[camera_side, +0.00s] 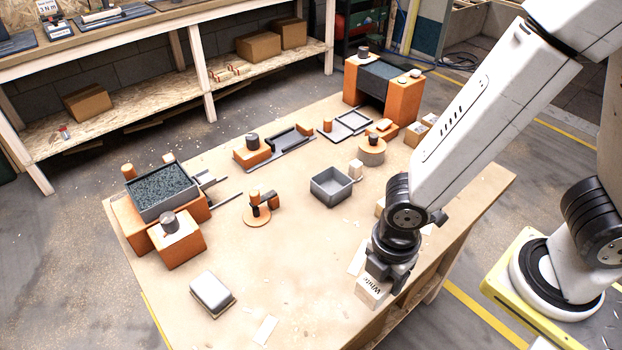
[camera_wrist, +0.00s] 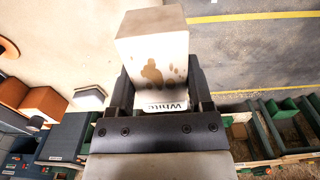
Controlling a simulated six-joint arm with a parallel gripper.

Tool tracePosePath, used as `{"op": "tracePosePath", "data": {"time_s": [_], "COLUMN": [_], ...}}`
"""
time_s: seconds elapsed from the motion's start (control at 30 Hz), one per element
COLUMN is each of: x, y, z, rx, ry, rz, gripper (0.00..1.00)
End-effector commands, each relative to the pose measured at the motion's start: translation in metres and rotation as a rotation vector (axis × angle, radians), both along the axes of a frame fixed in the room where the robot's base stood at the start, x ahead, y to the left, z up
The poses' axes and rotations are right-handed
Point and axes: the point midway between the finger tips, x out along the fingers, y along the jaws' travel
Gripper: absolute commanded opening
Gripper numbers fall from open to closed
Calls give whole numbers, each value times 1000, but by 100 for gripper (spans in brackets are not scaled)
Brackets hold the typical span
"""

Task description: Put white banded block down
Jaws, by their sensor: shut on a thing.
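The white block (camera_side: 372,292), with "White" lettered on its side, is between the fingers of my gripper (camera_side: 388,275) near the right front edge of the table in the side view. In the wrist view the block (camera_wrist: 153,50) fills the space between the dark fingers of my gripper (camera_wrist: 160,98). It has brown spots on one face, and the lettering sits close to the palm. My gripper is shut on it. I cannot tell whether the block's underside touches the table (camera_side: 310,250).
A pale strip (camera_side: 357,257) lies just behind the block. A grey open bin (camera_side: 331,187) stands mid-table, and a white-topped block (camera_side: 211,293) lies front left. Orange blocks with a gravel tray (camera_side: 162,193) stand at the left. The front middle of the table is mostly clear.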

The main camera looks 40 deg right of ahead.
Motion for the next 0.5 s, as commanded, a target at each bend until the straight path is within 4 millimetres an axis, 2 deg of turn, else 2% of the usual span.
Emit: {"op": "tracePosePath", "data": {"time_s": [0.23,0.5], "x": [-25,-33], "y": [20,24], "z": [1,1], "rx": [1,1], "ry": [-1,-1], "rz": [-7,-15], "gripper": [4,4]}}
